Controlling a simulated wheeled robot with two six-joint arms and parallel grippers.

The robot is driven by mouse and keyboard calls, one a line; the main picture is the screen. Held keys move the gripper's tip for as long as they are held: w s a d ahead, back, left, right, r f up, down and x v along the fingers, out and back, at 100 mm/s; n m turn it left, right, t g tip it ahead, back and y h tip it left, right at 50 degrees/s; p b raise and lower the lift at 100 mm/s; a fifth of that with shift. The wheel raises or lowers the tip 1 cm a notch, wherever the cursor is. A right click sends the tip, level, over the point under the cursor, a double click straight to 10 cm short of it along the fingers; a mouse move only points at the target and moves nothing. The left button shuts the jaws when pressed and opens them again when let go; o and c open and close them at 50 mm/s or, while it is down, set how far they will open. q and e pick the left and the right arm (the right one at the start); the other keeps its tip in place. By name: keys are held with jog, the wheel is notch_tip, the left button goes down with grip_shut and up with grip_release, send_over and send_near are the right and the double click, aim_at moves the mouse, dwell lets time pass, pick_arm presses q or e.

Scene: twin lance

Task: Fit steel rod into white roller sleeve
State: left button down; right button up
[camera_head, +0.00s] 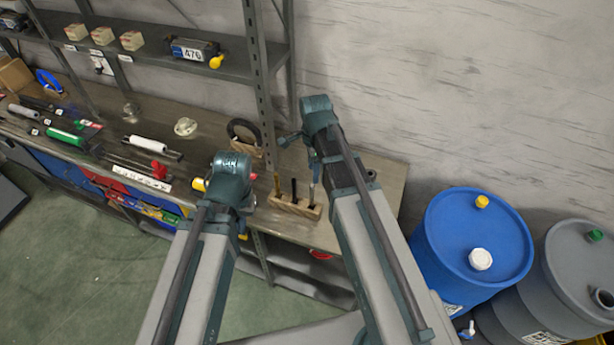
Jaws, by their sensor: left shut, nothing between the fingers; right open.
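A white roller sleeve (148,144) lies on its side on the workbench at the left. Thin dark rods (130,162) lie just in front of it; I cannot tell which is the steel rod. My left gripper (232,172) is over the bench's front edge, right of the sleeve, shut and empty; its wrist hides most of the fingers. My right gripper (303,145) is open and empty over the right part of the bench, well away from the sleeve, near a wooden block with upright tools (295,206).
A shelf (150,50) with small boxes stands above the bench (385,180). A green roller (66,138) and other tools lie at the left. A black ring (243,130) stands behind my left wrist. Blue (440,240) and grey (570,260) drums stand at the right.

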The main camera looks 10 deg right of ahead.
aim_at(313, 185)
jog(key=shift+w+r, duration=0.3)
jog(key=shift+d+r, duration=0.1)
notch_tip(313, 185, down, 9)
jog(key=b, duration=0.8)
jog(key=shift+r, duration=0.15)
jog(key=shift+b, duration=0.3)
jog(key=f+b, duration=0.5)
jog(key=shift+a+f, duration=0.15)
jog(key=shift+a, duration=0.05)
jog(key=shift+c, duration=0.3)
grip_shut()
